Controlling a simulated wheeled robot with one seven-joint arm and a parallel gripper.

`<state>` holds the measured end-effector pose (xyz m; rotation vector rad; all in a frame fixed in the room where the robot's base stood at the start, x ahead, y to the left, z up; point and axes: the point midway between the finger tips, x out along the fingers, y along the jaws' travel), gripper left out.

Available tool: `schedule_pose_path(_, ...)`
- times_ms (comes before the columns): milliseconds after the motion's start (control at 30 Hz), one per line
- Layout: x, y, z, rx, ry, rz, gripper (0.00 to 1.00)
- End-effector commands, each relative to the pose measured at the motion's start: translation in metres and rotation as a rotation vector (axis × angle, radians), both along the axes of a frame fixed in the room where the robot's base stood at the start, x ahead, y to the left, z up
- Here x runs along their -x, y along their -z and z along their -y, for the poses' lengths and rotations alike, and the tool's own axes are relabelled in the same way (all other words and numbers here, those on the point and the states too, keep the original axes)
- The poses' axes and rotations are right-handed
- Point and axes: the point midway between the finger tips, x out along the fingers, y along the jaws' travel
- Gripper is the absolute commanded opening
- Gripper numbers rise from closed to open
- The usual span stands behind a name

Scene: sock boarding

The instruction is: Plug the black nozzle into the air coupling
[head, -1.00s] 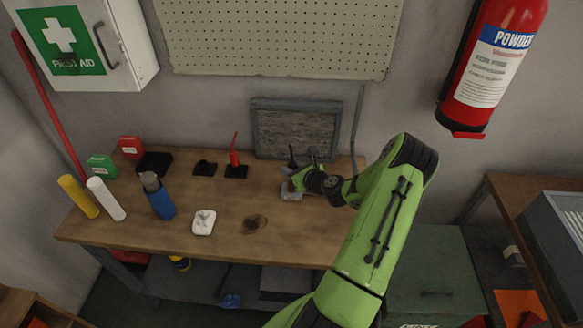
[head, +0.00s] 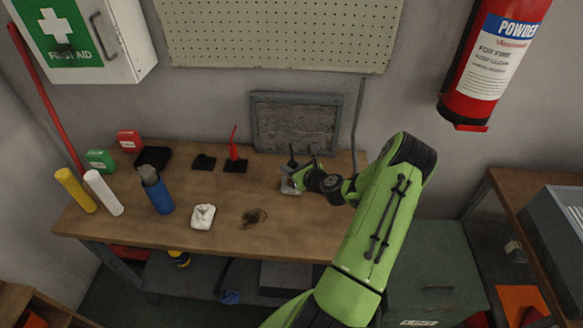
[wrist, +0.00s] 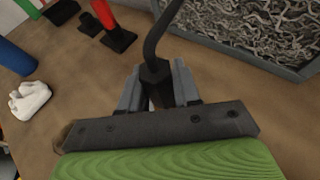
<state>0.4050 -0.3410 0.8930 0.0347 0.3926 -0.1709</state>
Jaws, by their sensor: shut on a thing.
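The black nozzle stands upright in my gripper, with a black block at its foot and a thin bent tube rising from it. In the wrist view the nozzle (wrist: 156,72) sits between the two grey fingers of my gripper (wrist: 158,92), which are shut on its block. In the head view the nozzle's tip (head: 291,153) shows above my gripper (head: 292,184), low over the right part of the bench. I cannot make out the air coupling; the nozzle's lower end is hidden by the fingers and gripper body.
A grey-framed panel (head: 296,123) leans on the wall behind the gripper. A red nozzle (head: 234,146) stands on a black base to the left, beside an empty-looking black base (head: 203,162). The front middle bench is mostly clear.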

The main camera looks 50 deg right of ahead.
Motion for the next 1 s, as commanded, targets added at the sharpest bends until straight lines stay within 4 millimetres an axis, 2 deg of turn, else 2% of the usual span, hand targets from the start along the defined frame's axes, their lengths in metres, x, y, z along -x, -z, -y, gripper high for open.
schedule_pose_path(400, 0.000, 0.007, 0.000, 0.000, 0.000, 0.000, 0.01)
schedule_pose_path(433, 0.000, 0.006, 0.000, 0.000, 0.000, 0.000, 0.36)
schedule_pose_path(600, 0.000, 0.006, 0.000, 0.000, 0.000, 0.000, 0.61)
schedule_pose_path(867, 0.001, 0.006, 0.000, 0.000, 0.000, 0.000, 0.61)
schedule_pose_path(1000, 0.016, -0.001, -0.002, 0.000, 0.002, -0.001, 0.61)
